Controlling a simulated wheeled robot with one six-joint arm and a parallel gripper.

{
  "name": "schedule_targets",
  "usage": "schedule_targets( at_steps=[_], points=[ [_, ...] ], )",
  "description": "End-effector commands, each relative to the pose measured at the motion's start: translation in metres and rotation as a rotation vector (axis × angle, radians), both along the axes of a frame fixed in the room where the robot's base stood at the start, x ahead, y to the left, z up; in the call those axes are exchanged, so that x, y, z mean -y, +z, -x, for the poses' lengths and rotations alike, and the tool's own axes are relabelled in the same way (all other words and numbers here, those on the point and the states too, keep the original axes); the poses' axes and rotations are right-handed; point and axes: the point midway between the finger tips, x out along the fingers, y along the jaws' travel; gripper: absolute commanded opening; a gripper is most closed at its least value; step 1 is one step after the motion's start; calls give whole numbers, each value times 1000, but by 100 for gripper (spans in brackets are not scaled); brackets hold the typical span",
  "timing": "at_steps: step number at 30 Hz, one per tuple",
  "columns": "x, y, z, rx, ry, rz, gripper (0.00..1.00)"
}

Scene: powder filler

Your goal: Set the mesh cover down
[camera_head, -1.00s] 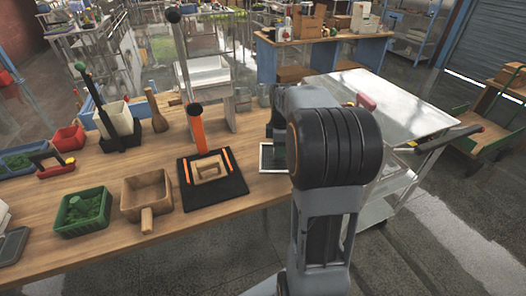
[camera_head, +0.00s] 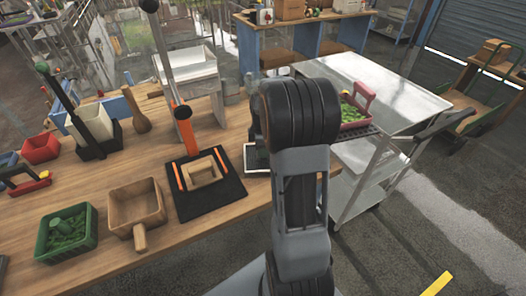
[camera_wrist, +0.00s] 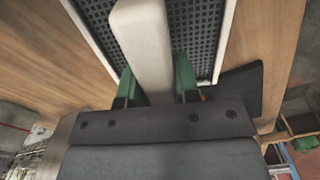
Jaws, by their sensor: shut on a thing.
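The mesh cover (camera_wrist: 200,30) is a dark perforated panel with a white rim and a pale bar-shaped handle (camera_wrist: 145,45). In the wrist view my gripper (camera_wrist: 157,84) has its green fingers closed on both sides of the handle. In the head view only the left part of the cover (camera_head: 256,158) shows, at the right end of the wooden table beside a black mat. My arm hides the rest of it and the gripper there. I cannot tell whether the cover touches the tabletop.
A metal cart (camera_head: 385,95) with a red bin (camera_head: 352,118) stands right of my arm.

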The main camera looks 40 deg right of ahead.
Motion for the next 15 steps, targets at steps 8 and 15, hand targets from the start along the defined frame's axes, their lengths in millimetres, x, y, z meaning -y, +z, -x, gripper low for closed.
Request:
schedule_targets(
  at_steps=[8, 15],
  points=[
    [-1, -18, 0, 1, 2, 1, 6],
    [-1, -19, -1, 1, 2, 1, 6]
  ],
)
